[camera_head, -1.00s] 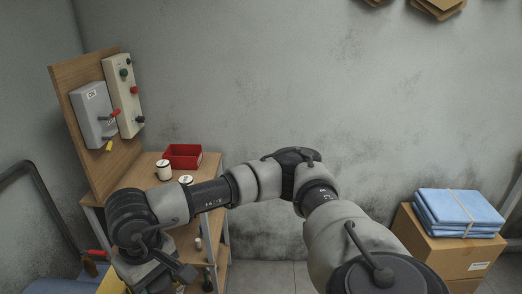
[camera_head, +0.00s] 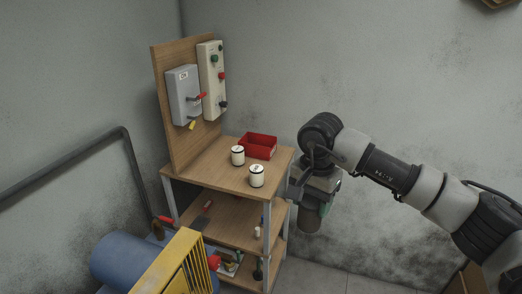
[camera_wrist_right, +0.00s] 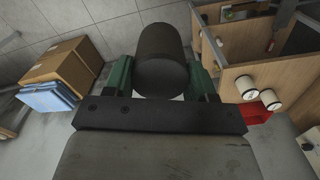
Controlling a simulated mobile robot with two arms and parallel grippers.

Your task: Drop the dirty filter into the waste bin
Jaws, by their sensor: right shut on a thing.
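The dirty filter, a dark grey cylinder (camera_wrist_right: 160,58), sits between the green fingers of my right gripper (camera_wrist_right: 162,78) in the right wrist view. The gripper is shut on it. In the head view my right gripper (camera_head: 318,200) hangs just right of the wooden workbench, with the dark filter (camera_head: 307,219) under it, partly hidden by the gripper. I see no waste bin in either view. My left gripper is not in view.
The bench top (camera_head: 222,172) holds a red tray (camera_head: 259,144) and two white cylinders (camera_head: 238,158). A switch panel (camera_head: 185,95) stands behind. A blue machine with a yellow guard (camera_head: 165,270) is at front left. A carton (camera_wrist_right: 59,62) and blue packs (camera_wrist_right: 48,97) show in the wrist view.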

